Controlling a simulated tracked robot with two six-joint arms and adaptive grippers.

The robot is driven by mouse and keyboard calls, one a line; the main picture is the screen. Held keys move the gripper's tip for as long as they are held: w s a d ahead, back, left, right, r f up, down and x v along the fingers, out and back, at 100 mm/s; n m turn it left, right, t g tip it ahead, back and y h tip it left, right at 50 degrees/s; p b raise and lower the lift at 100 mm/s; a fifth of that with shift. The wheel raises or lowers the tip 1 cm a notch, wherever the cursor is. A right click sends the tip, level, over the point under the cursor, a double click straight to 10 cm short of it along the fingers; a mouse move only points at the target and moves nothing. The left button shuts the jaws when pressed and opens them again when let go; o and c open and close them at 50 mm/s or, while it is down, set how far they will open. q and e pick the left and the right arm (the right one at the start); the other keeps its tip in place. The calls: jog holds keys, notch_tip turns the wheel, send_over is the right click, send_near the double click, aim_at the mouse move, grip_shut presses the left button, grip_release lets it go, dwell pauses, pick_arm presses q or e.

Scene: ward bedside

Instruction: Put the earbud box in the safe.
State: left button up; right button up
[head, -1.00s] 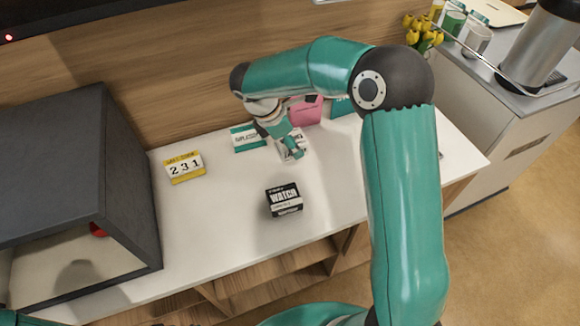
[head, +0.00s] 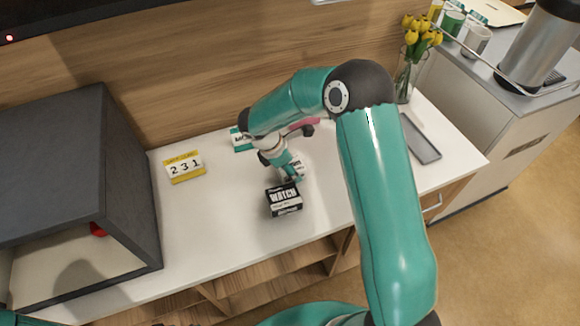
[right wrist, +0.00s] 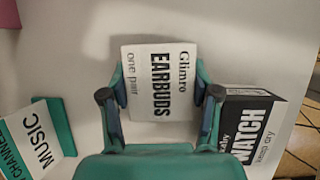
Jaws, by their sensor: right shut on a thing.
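The white earbud box (right wrist: 160,62), printed "EARBUDS", sits between the two fingers of my right gripper (right wrist: 160,88) in the right wrist view. The fingers are shut on its sides. In the head view my right gripper (head: 290,174) is just behind the black-and-white watch box (head: 284,199) and hides most of the earbud box. I cannot tell how far the earbud box is above the table. The dark grey safe (head: 55,160) stands at the left with its front open and something red inside. My left gripper is not in view.
A yellow-and-white calendar block (head: 184,167) stands between the safe and my right gripper. A teal-and-white music card (right wrist: 38,140) lies left of the gripper in the wrist view. A grey tray (head: 420,140) and a vase of yellow flowers (head: 408,75) are at the right.

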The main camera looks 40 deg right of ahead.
jog(key=shift+f, duration=0.15)
jog(key=o, duration=0.9)
